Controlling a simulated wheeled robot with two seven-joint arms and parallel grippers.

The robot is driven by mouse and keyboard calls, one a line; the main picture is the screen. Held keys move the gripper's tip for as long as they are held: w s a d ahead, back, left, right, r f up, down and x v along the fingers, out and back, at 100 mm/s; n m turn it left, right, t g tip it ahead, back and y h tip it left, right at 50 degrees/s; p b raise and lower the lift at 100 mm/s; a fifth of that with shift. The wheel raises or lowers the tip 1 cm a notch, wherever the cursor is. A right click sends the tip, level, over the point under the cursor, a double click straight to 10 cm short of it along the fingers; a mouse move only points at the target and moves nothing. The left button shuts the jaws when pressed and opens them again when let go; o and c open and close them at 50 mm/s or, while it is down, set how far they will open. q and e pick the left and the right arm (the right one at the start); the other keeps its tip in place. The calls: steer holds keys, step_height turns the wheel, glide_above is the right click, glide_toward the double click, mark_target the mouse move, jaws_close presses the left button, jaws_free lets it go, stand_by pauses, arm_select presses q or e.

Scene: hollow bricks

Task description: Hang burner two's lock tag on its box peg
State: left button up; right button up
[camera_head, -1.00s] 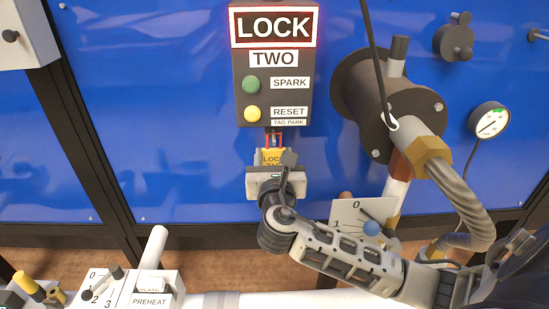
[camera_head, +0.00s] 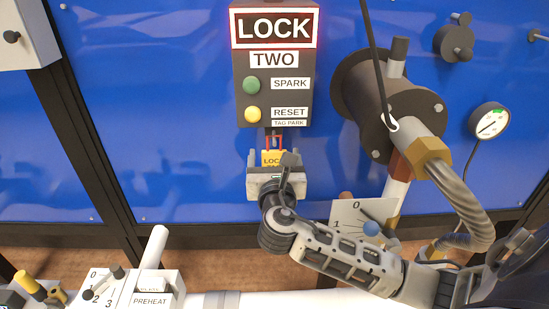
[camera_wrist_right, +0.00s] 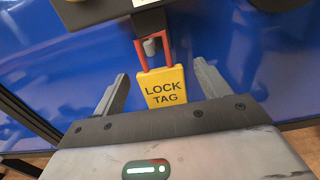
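The yellow lock tag (camera_head: 272,157) with its red shackle hangs upright under burner two's dark lock box (camera_head: 274,65), just below the "TAG PARK" label. In the right wrist view the tag (camera_wrist_right: 163,88) has its shackle around the grey peg (camera_wrist_right: 151,46) under the box. My right gripper (camera_head: 274,161) is just below and around the tag. Its fingers stand wide apart, one on each side, with gaps between them and the tag, so it is open and holds nothing. The tag's lower edge is partly hidden by the gripper in the head view. My left gripper is not in view.
A large burner flange (camera_head: 390,95) with a hose stands right of the box. A pressure gauge (camera_head: 489,120) is further right. A 0–1 dial plate (camera_head: 347,212) sits near my right forearm. A PREHEAT box (camera_head: 152,298) is at lower left. The blue panel left of the box is clear.

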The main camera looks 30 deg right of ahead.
steer(key=shift+s+a, duration=0.1)
steer(key=shift+s, duration=0.05)
steer(key=b+v, duration=0.1)
steer(key=v, duration=1.5)
steer(key=s+a+f+m+g+y, duration=0.2)
steer(key=f+m+y, duration=0.4)
steer(key=f+m, duration=0.5)
steer(key=s+a+f+m+g+y, duration=0.2)
steer(key=s+a+f+m+y, duration=0.2)
steer(key=f+m, duration=0.8)
steer(key=a+m+y, duration=0.1)
steer(key=m+y, duration=0.1)
steer(key=m, duration=0.2)
steer(key=shift+s+a+f+g+y, duration=0.25)
steer(key=shift+g+y, duration=0.05)
steer(key=shift+g, duration=0.1)
